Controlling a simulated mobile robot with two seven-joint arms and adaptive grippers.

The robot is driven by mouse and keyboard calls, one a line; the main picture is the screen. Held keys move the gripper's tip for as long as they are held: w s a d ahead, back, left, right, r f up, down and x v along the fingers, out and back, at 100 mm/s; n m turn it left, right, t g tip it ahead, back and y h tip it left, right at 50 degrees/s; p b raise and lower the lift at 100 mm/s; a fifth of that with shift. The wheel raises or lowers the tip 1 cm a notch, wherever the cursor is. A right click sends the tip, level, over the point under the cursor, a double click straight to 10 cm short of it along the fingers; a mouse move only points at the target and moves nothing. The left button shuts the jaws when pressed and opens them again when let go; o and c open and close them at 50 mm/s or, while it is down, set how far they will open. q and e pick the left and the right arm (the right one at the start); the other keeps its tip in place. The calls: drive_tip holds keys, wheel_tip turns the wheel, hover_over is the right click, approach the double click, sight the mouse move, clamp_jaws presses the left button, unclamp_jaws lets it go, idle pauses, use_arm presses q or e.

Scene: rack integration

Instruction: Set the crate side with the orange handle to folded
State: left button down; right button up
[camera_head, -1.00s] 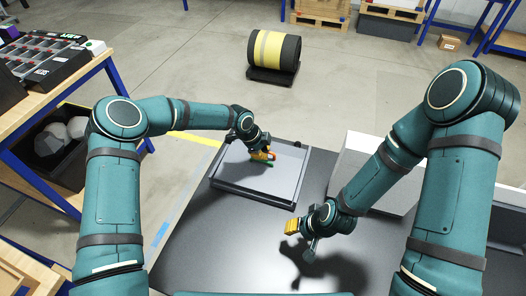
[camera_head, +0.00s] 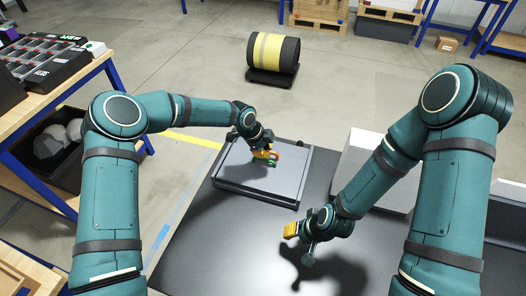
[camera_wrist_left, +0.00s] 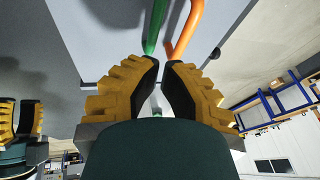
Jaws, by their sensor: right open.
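The grey crate (camera_head: 262,200) with dark edges lies low on the dark table, a flat grey panel filling most of its top. An orange handle (camera_head: 276,150) and a green handle (camera_head: 270,163) show close together near its far right part. My left gripper (camera_head: 262,154), with yellow fingers, is at these handles. In the left wrist view, the orange handle (camera_wrist_left: 186,28) and the green handle (camera_wrist_left: 156,25) lie just beyond the fingertips. A narrow gap shows between the fingers; I cannot tell whether they grip anything. My right gripper (camera_head: 290,230) is open, away from the crate.
The dark table (camera_head: 205,255) is clear in front of the crate. A white box (camera_head: 355,165) stands to the right, behind my right arm. A workbench (camera_head: 75,85) with a dark bin (camera_head: 40,155) is at the left. A yellow-and-black drum (camera_head: 273,53) stands on the floor behind.

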drive_tip(key=shift+s+a+r, duration=0.2)
drive_tip(key=shift+s+a, duration=0.1)
drive_tip(key=shift+a, duration=0.1)
drive_tip(key=shift+w+d, duration=0.15)
drive_tip(key=shift+d, duration=0.1)
use_arm(q)
drive_tip(key=v, duration=1)
drive_tip(key=shift+w+r, duration=0.2)
drive_tip(key=shift+r, duration=0.2)
